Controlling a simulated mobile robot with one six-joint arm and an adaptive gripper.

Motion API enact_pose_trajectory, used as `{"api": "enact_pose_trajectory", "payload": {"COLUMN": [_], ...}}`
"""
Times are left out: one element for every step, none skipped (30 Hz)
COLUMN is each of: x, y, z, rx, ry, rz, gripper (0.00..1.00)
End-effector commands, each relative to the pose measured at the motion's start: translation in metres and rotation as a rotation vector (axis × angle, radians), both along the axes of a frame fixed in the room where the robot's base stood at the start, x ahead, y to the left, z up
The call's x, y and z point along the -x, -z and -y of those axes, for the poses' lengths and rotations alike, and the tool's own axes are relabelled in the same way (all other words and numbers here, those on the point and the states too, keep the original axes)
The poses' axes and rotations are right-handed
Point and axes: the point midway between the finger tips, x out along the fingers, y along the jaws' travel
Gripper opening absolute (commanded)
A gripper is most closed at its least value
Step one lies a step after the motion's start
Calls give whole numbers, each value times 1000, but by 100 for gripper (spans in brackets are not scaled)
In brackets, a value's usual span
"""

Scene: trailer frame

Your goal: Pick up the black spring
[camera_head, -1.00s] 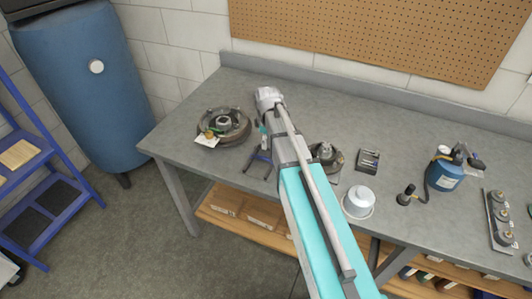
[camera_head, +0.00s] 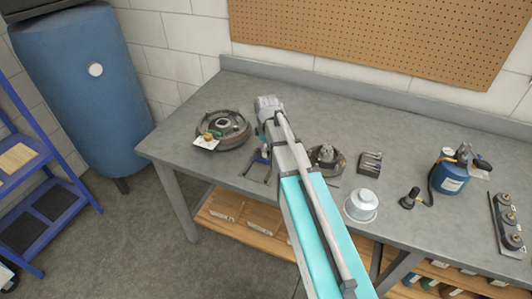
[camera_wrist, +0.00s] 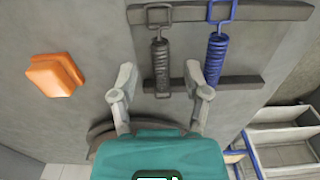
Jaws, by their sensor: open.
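The black spring (camera_wrist: 161,66) shows in the wrist view, upright in the picture, with a square wire loop at its upper end. It lies across the gap between two dark bars. A blue spring (camera_wrist: 217,55) of similar shape is just to its right. My gripper (camera_wrist: 160,72) is open, with one pale finger on either side of the black spring in the picture. The gap between fingers and spring in depth cannot be told. In the head view my arm reaches over the workbench (camera_head: 310,110); I cannot make out the black spring there.
An orange block (camera_wrist: 55,74) lies left of the fingers. On the bench are a brake drum assembly (camera_head: 222,128), a hub part (camera_head: 326,158), a small dark block (camera_head: 369,162), a white cup (camera_head: 361,204) and a blue canister (camera_head: 451,172). Blue shelving (camera_head: 40,190) stands left.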

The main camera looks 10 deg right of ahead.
Motion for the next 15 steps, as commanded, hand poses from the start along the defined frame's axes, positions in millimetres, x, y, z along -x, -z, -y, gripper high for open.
{"api": "enact_pose_trajectory", "payload": {"x": [0, 0, 0, 0, 0, 0, 0, 0, 0, 0, 0, 0, 0, 0, 0], "y": [0, 0, 0, 0, 0, 0, 0, 0, 0, 0, 0, 0, 0, 0, 0], "z": [0, 0, 0, 0, 0, 0, 0, 0, 0, 0, 0, 0, 0, 0, 0], "rx": [0, 0, 0, 0, 0, 0, 0, 0, 0, 0, 0, 0, 0, 0, 0], "ry": [0, 0, 0, 0, 0, 0, 0, 0, 0, 0, 0, 0, 0, 0, 0], "rz": [0, 0, 0, 0, 0, 0, 0, 0, 0, 0, 0, 0, 0, 0, 0], "gripper": [61, 61, 54, 48, 43, 35, 30, 24, 17, 11, 5, 0, 0, 0, 0]}}
